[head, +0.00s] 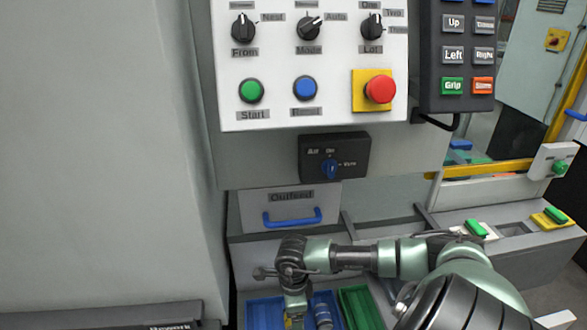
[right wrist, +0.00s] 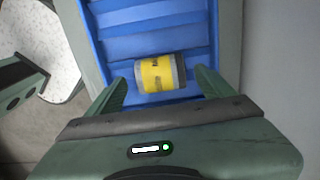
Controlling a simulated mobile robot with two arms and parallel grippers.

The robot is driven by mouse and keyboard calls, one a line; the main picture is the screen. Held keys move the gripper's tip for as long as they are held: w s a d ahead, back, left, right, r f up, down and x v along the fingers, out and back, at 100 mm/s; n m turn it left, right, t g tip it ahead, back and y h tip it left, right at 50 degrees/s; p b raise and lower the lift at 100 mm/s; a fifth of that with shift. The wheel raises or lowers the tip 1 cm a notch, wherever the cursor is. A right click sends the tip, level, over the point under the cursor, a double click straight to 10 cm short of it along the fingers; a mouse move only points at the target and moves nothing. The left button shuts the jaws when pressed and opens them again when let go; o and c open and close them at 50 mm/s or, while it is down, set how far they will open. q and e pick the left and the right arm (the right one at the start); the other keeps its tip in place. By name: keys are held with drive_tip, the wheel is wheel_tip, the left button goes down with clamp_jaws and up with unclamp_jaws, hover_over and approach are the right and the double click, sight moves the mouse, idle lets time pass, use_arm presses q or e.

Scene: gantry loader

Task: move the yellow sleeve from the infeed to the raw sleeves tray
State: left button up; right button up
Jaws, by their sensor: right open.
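The yellow sleeve (right wrist: 160,73) lies on its side in a blue ridged tray (right wrist: 140,15) in the right wrist view. It has a yellow band with dark print, a grey end and a dark end. My right gripper (right wrist: 162,82) is open, with one finger on each side of the sleeve and a gap on both sides. In the head view, my right gripper (head: 295,305) points down over the blue trays (head: 262,313), and a small patch of yellow shows beside it at the bottom edge. I cannot read which tray is which. My left gripper is not in view.
A green tray (head: 360,308) stands right of the blue ones. Behind are the Outfeed drawer (head: 291,208) with its blue handle, and a control panel (head: 280,60) with knobs and a red stop button (head: 379,89). A ledge with green blocks (head: 476,229) is at right.

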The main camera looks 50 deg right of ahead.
drive_tip(key=shift+r, duration=0.1)
wheel_tip(320, 180, up, 8)
drive_tip(key=shift+f, duration=0.15)
idle(0.6)
